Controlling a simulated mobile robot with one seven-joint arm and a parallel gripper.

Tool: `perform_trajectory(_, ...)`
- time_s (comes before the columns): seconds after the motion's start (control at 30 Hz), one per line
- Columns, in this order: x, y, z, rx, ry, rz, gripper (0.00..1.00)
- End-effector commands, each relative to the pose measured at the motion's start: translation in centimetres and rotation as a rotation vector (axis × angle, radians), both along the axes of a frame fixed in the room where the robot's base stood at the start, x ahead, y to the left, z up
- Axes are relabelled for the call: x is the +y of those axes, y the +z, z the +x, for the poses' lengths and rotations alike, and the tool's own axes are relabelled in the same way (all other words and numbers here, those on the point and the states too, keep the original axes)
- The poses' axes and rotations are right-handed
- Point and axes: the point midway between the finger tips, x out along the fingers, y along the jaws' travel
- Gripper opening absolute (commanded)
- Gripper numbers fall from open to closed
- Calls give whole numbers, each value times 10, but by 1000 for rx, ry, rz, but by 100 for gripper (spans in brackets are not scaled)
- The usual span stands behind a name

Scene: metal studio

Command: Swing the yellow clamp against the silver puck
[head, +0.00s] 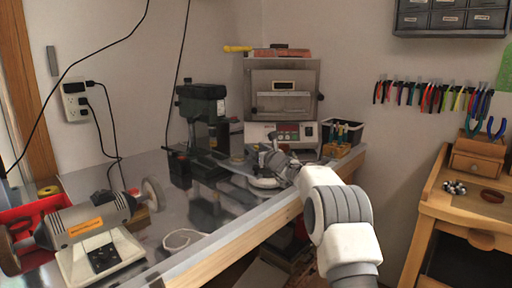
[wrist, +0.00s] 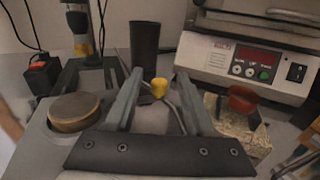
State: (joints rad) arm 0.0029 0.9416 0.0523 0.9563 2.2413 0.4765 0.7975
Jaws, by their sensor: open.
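A small yellow piece (wrist: 159,88), which looks like the yellow clamp's tip, shows between my gripper's fingers in the wrist view, with thin grey rods beside it. My gripper (wrist: 158,77) is open, one finger on each side of it; I cannot tell whether either touches. A round puck (wrist: 75,112) with a brownish top and grey side lies left of the left finger. I cannot be sure it is the silver puck. In the head view my gripper (head: 271,155) is over the bench's right part, and the clamp cannot be made out there.
A green drill press (head: 204,120) stands left of my gripper. A small kiln (head: 283,95) sits behind on a control box (wrist: 245,62). A dark cylinder (wrist: 144,48) rises behind the yellow piece. A bench grinder (head: 90,230) is at the left; the bench (head: 205,240) in front is mostly clear.

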Motion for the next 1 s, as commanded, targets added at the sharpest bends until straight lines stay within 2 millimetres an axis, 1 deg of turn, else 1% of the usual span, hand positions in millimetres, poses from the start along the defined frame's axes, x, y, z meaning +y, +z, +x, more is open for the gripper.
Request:
perform_trajectory(0.37,1,0,2,0,0,-1,54)
perform_trajectory(0.47,1,0,2,0,0,-1,38)
perform_trajectory(0.5,1,0,2,0,0,-1,31)
perform_trajectory(0.67,1,0,2,0,0,-1,2)
perform_trajectory(0.7,1,0,2,0,0,-1,0)
perform_trajectory(1.0,1,-2,2,-1,-6,-1,0)
